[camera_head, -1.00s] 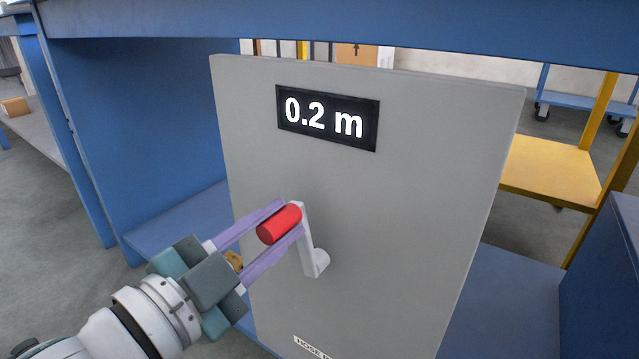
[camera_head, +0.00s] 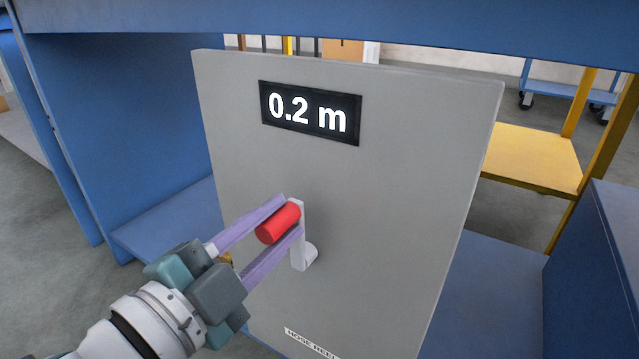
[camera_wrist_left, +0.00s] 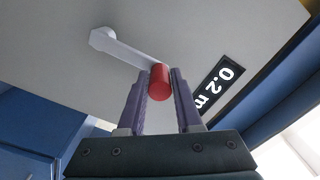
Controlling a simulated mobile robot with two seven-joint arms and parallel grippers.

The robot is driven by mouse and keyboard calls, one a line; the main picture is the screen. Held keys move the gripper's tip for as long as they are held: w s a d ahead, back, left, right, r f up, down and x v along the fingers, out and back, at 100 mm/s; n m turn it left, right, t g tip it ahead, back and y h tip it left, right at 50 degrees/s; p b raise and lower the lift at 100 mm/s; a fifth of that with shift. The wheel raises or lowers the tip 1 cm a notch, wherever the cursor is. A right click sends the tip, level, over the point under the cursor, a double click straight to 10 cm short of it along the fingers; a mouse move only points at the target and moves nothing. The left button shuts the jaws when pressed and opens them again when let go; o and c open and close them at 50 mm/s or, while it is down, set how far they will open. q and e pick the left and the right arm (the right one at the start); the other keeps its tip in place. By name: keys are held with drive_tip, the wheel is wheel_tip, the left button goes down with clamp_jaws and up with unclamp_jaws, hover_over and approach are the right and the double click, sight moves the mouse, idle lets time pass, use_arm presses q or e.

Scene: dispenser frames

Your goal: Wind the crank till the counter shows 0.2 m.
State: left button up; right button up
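The grey panel (camera_head: 400,190) carries a black counter (camera_head: 310,112) that reads 0.2 m. The counter also shows in the left wrist view (camera_wrist_left: 217,85), tilted. Below it, the pale crank arm (camera_head: 298,250) points up from its hub, with a red handle (camera_head: 278,223) at its upper end, sticking out from the panel. My left gripper (camera_head: 292,212) has its two purple fingers on either side of the red handle, closed against it. The left wrist view shows the handle (camera_wrist_left: 160,83) between the fingertips. My right gripper is in neither view.
A blue frame surrounds the panel, with a top beam (camera_head: 330,18) above and a side wall (camera_head: 110,110) at left. A yellow shelf (camera_head: 530,158) and a blue cart stand behind at right. A label (camera_head: 310,342) sits low on the panel.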

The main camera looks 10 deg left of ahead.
use_arm(q)
drive_tip(key=o, duration=0.4)
drive_tip(key=shift+s+a, duration=0.1)
drive_tip(key=shift+s+a+p, duration=0.1)
drive_tip(key=shift+s+p, duration=0.2)
drive_tip(key=shift+s, duration=0.05)
drive_tip(key=p+v, duration=0.2)
drive_tip(key=v, duration=0.7)
drive_tip(key=shift+r+p, duration=0.1)
drive_tip(key=shift+p, duration=0.2)
